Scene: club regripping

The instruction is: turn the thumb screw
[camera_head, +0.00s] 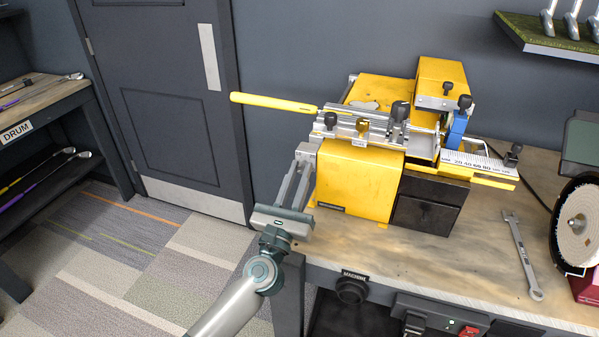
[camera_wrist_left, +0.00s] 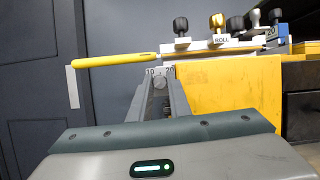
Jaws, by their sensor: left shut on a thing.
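The yellow machine (camera_head: 360,182) stands on the workbench, with black knobs and a metal vise along its top. My left gripper (camera_head: 306,156) reaches up to the machine's left end. The fingers hide most of the screw. A club with a yellow grip (camera_head: 275,101) lies in the vise and sticks out to the left, above the gripper. My right gripper is not in view.
A wrench (camera_head: 522,255) lies on the bench (camera_head: 440,265) to the right, near a round disc (camera_head: 577,225). A white ruler scale (camera_head: 480,163) is at the machine's right. The floor left of the bench is clear.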

